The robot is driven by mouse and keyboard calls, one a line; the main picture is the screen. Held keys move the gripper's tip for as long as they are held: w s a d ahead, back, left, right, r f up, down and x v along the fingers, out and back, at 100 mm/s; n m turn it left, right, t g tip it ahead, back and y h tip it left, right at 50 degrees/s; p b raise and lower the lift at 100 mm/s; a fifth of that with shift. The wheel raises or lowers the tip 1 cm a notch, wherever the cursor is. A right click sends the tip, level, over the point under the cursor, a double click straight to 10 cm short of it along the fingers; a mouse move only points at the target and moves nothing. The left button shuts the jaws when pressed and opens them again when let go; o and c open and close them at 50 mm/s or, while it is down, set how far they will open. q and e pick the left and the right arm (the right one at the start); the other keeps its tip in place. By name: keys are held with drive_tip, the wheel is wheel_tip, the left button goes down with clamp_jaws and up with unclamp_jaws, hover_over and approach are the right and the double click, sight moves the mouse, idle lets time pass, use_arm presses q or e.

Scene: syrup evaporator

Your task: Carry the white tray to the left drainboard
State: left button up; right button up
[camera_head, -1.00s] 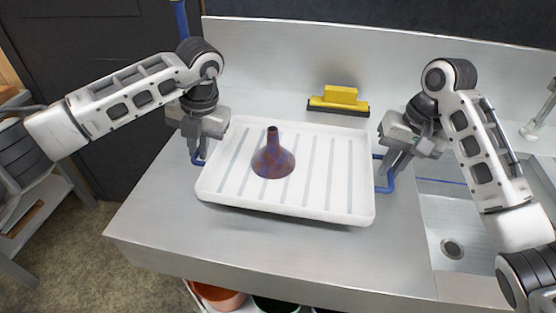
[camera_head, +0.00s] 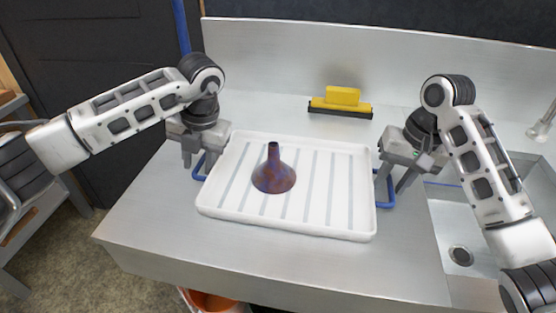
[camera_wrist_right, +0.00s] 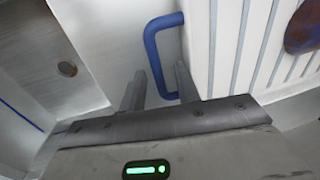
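The white tray (camera_head: 300,226) with grey stripes lies on the steel drainboard left of the sink and looks level. A mottled purple-brown funnel (camera_head: 273,178) stands on it, spout up. My left gripper (camera_head: 199,165) is open at the tray's left blue handle (camera_head: 199,176). My right gripper (camera_head: 391,182) is open at the right blue handle (camera_head: 386,203). In the right wrist view, the right handle (camera_wrist_right: 152,48) runs down between the parted fingers of my right gripper (camera_wrist_right: 160,82). Whether any finger touches a handle I cannot tell.
A yellow and black squeegee (camera_head: 341,98) lies behind the tray near the backsplash. The sink basin (camera_head: 466,222) with its drain is on the right. Bare drainboard (camera_head: 260,255) shows in front of the tray. An orange bucket (camera_head: 214,302) stands below the front edge.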

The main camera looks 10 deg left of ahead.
drive_tip(key=shift+r, duration=0.1)
use_arm(q)
drive_tip(key=v, duration=1.2)
use_arm(e)
wheel_tip(320, 180, up, 12)
drive_tip(key=d, duration=0.2)
use_arm(q)
drive_tip(key=shift+s+f, duration=0.1)
use_arm(e)
drive_tip(key=shift+s+d+f, duration=0.1)
drive_tip(key=shift+s+f, duration=0.05)
drive_tip(key=shift+f, duration=0.1)
